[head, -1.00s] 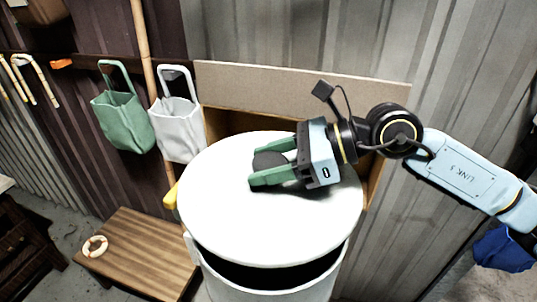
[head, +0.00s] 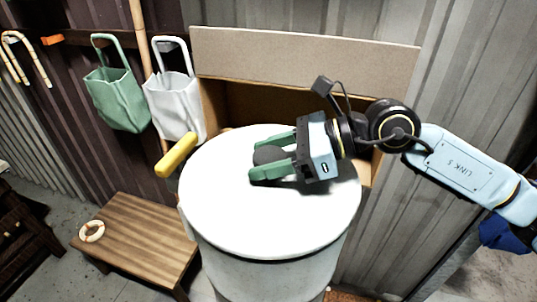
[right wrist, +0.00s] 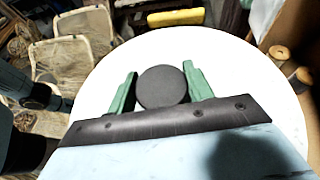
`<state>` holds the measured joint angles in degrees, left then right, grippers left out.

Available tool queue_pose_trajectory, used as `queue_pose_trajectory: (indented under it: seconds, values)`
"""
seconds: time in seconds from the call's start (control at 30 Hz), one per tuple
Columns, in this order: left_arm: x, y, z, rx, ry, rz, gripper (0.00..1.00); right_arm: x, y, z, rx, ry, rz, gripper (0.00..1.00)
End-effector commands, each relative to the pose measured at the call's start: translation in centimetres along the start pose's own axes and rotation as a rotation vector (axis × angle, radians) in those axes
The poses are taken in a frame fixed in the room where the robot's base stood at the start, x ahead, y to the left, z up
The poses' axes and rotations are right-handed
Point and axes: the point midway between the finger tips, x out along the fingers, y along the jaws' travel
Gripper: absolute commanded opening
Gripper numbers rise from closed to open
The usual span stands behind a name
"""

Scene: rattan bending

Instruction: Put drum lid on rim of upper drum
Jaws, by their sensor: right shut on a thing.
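The drum lid (head: 230,215) is a white disc with a dark round knob (head: 268,155) in its middle. It covers the top of the white upper drum (head: 270,278), with a thin dark line between them at the front. Whether it touches the rim all round I cannot tell. My right gripper (head: 270,162) has its green fingers on either side of the knob and is shut on it. The right wrist view shows the knob (right wrist: 162,87) between the fingers and the white lid (right wrist: 235,75) around it. My left gripper is not in view.
A yellow handle (head: 176,155) sticks out at the drum's left. A cardboard box (head: 290,50) stands behind. Green (head: 117,98) and white (head: 173,105) bags hang on the wall. A low wooden table (head: 140,240) with a small ring (head: 92,231) stands at left.

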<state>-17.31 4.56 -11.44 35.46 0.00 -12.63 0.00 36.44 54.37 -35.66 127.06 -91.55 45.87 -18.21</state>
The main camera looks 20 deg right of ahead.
Motion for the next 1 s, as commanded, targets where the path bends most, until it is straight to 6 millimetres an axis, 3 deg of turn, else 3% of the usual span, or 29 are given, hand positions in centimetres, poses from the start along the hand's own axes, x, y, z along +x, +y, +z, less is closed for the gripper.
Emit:
queue_pose_trajectory:
  seconds: [0.17, 0.2, 0.37, 0.8, 1.0]
  values:
    - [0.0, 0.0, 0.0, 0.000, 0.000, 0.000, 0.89, -0.1, 0.0, 0.2, -0.002, -0.004, -0.001, 0.08]
    - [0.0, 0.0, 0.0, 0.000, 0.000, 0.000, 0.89, -0.1, 0.0, 0.2, -0.002, -0.004, -0.001, 0.54]
    - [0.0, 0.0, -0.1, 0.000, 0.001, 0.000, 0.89, 0.0, 0.0, 0.1, -0.001, -0.003, 0.000, 0.75]
    - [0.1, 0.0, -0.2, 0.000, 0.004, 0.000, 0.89, -0.1, 0.0, -0.1, 0.001, 0.002, 0.000, 0.77]
    - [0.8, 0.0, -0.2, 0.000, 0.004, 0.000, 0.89, -2.2, -0.1, -0.3, 0.001, 0.003, -0.004, 0.77]
